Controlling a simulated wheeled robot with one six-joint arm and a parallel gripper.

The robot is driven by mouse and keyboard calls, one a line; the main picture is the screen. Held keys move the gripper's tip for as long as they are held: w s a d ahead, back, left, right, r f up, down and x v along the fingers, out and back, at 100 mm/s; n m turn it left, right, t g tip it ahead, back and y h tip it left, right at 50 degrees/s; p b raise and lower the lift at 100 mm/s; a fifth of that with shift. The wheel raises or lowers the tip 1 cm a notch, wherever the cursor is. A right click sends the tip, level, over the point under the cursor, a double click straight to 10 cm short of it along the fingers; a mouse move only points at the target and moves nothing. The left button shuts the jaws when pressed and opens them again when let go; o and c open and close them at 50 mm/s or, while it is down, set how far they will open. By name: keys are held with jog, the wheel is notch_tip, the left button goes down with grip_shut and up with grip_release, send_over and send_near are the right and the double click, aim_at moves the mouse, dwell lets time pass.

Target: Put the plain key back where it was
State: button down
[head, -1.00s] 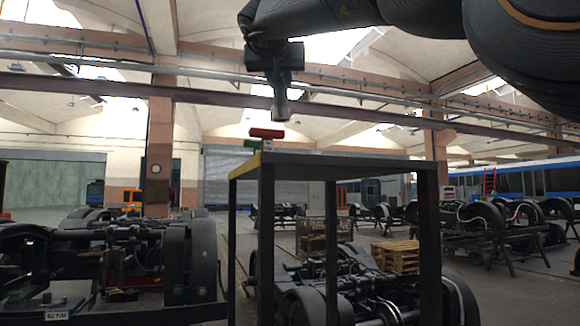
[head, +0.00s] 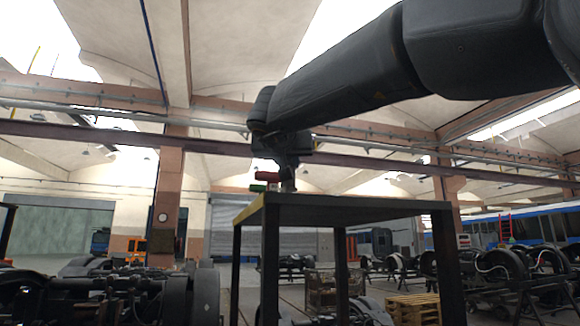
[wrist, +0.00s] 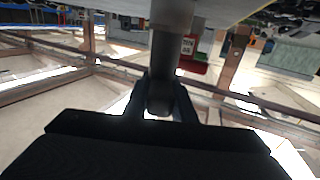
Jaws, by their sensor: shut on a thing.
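My gripper (head: 288,183) points down just above the top of a dark metal stand (head: 345,207). In the wrist view my gripper (wrist: 160,100) is shut on a grey cylindrical piece (wrist: 167,50), wider at its far end, which I take for the plain key. Its far end is at the stand's top; I cannot tell whether it touches. A red piece (head: 268,175) and a green piece (head: 258,188) are close by on the left. The red piece also shows in the wrist view (wrist: 194,67), next to a small white label (wrist: 187,46). The key's setting-down spot is hidden.
The stand has a yellow left edge (head: 250,210) and open legs. Bogies stand at the lower left (head: 120,295) and far right (head: 530,262). A wooden pallet (head: 412,307) lies on the floor. The right of the stand's top looks clear.

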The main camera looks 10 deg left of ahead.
dwell(0.3)
jog(key=c, duration=1.5)
grip_release()
jog(key=shift+f, duration=0.1)
jog(key=s, duration=0.4)
jog(key=s+d+b, duration=0.1)
jog(key=s, duration=0.3)
jog(key=s+d+b, duration=0.1)
jog(key=s, duration=0.3)
